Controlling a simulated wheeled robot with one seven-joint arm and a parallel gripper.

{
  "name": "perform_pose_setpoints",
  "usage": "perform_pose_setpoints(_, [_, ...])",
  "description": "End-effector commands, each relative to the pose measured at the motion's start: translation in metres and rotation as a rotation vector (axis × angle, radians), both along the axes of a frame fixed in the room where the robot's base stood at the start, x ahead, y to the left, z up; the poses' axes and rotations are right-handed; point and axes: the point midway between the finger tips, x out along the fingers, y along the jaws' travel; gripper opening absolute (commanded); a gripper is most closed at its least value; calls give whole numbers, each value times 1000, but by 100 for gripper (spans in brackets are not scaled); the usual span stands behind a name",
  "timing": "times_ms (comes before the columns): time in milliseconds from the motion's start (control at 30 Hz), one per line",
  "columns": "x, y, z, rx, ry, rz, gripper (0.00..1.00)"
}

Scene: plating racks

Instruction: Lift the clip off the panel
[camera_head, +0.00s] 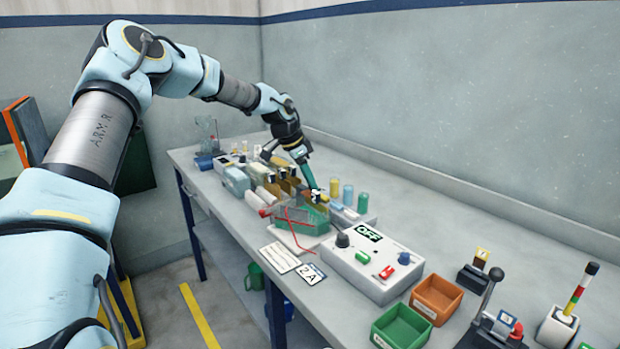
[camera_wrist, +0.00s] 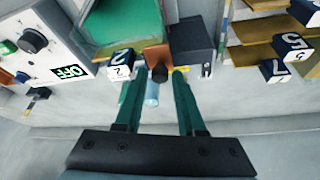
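A copper-brown panel (camera_wrist: 155,52) stands at the edge of a green-filled tank (camera_wrist: 125,22) in the wrist view. A small dark round-ended piece, which looks like the clip (camera_wrist: 159,73), sits at its near edge. My gripper (camera_wrist: 156,76) has its two teal fingers apart, with the tips on either side of this piece. I cannot tell whether they touch it.
More numbered blocks and brass plates (camera_wrist: 262,50) lie to the right. A control box reading OFF (camera_head: 372,262) stands in front of the tank, beside orange (camera_head: 436,299) and green (camera_head: 401,328) bins.

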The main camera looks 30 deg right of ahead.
Motion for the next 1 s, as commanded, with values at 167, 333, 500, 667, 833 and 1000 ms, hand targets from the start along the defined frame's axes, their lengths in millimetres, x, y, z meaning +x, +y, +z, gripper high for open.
perform_pose_setpoints(167, [0,-1,-2,0,0,1,39])
perform_pose_setpoints(333, [0,0,-2,0,0,1,32])
perform_pose_setpoints(500, [0,0,-2,0,0,1,13])
perform_pose_setpoints(667, [0,0,-2,0,0,1,0])
perform_pose_setpoints(833, [0,0,-1,0,0,1,0])
perform_pose_setpoints(1000, [0,0,-1,0,0,1,0])
